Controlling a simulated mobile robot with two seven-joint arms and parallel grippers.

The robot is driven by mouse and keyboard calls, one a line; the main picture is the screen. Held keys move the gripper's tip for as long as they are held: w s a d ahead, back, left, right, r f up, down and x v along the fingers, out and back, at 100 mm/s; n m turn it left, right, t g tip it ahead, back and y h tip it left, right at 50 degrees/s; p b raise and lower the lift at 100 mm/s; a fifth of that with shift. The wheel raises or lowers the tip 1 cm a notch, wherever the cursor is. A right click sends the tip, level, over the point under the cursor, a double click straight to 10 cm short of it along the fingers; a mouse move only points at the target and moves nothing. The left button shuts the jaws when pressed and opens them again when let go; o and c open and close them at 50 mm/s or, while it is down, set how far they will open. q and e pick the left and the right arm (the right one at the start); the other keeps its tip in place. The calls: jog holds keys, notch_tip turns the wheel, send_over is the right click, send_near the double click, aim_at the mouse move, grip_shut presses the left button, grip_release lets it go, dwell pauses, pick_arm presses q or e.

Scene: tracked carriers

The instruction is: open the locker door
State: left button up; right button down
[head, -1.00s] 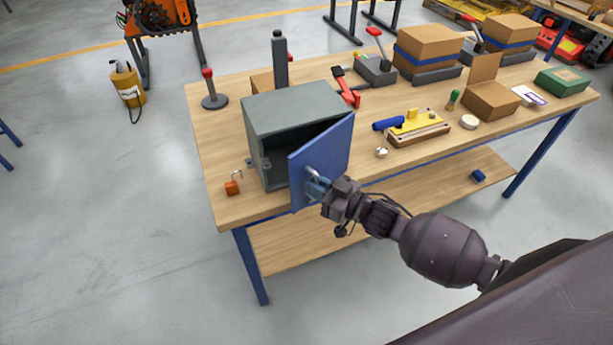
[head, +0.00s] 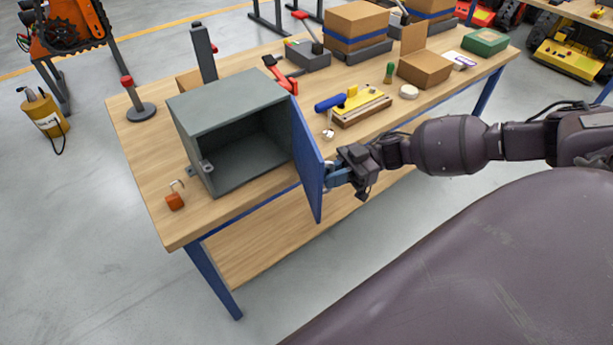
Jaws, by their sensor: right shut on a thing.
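The grey locker (head: 228,98) stands on the left part of the wooden workbench. Its blue door (head: 307,160) is swung wide out from the right side of the locker, seen nearly edge-on. The inside of the locker shows and looks empty. My right gripper (head: 334,174) is at the outer face of the door near its free edge, shut on the door handle, which is mostly hidden by the fingers. An orange padlock (head: 175,200) with its shackle up lies on the bench left of the locker. My left gripper is not in view.
The workbench (head: 140,160) also holds a blue-handled yellow tool (head: 358,101), a red clamp (head: 280,75), cardboard boxes (head: 424,69) and a green box (head: 485,41). A post with a red knob (head: 137,104) stands at the back left. Floor in front is clear.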

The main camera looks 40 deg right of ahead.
jog(key=d+n+g+b, duration=0.3)
jog(key=d+g+b, duration=0.1)
jog(key=d, duration=0.3)
jog(key=shift+w+d+n+g, duration=0.3)
jog(key=shift+w+g, duration=0.15)
jog(key=shift+g, duration=0.25)
jog(key=c, duration=1.2)
grip_release()
